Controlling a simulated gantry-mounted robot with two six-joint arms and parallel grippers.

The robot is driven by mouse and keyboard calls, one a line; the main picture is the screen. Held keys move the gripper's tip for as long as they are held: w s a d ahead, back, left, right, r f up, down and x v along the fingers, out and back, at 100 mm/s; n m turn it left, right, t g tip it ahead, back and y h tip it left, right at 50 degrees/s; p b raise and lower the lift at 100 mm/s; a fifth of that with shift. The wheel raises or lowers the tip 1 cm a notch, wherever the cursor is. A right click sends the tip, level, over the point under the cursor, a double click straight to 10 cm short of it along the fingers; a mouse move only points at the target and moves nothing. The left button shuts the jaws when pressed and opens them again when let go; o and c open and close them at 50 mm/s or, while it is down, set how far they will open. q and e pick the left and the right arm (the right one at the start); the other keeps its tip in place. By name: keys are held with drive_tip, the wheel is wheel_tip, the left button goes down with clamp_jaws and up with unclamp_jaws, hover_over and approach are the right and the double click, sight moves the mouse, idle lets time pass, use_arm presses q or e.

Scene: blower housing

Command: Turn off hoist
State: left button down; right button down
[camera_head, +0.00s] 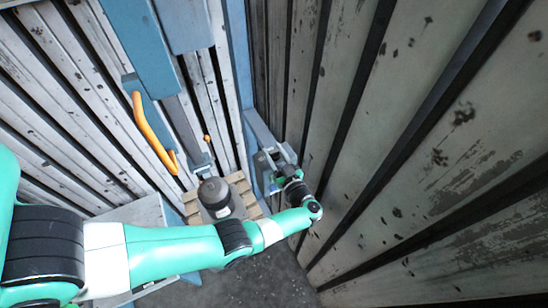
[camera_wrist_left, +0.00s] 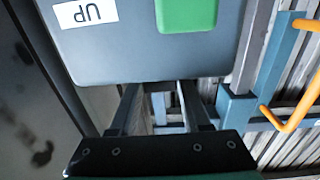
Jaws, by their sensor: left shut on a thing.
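A grey control box (camera_wrist_left: 130,50) fills the upper middle of the left wrist view. It bears an upside-down white "UP" label (camera_wrist_left: 84,12) and a green button (camera_wrist_left: 187,14). My left gripper (camera_wrist_left: 163,100) reaches under the box's edge, and the box hides its fingertips. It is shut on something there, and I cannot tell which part. In the head view my left gripper (camera_head: 272,163) is at the blue post beside the right-hand wall, small and partly covered by my wrist. My right gripper is not in view.
A blue column with an orange handle (camera_head: 150,130) stands left of my left gripper. A dark motor-like unit (camera_head: 215,193) sits on a wooden pallet (camera_head: 245,190) below. Slatted metal walls (camera_head: 400,150) close in on both sides. Bare floor (camera_head: 270,280) shows at the bottom.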

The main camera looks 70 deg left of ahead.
use_arm(q)
drive_tip(key=shift+n+g, duration=0.3)
drive_tip(key=shift+g, duration=0.1)
drive_tip(key=shift+c, duration=1.8)
unclamp_jaws()
drive_tip(key=d+b, duration=0.2)
drive_tip(key=d, duration=0.9)
drive_tip(key=shift+w+d, duration=0.3)
drive_tip(key=shift+w, duration=0.15)
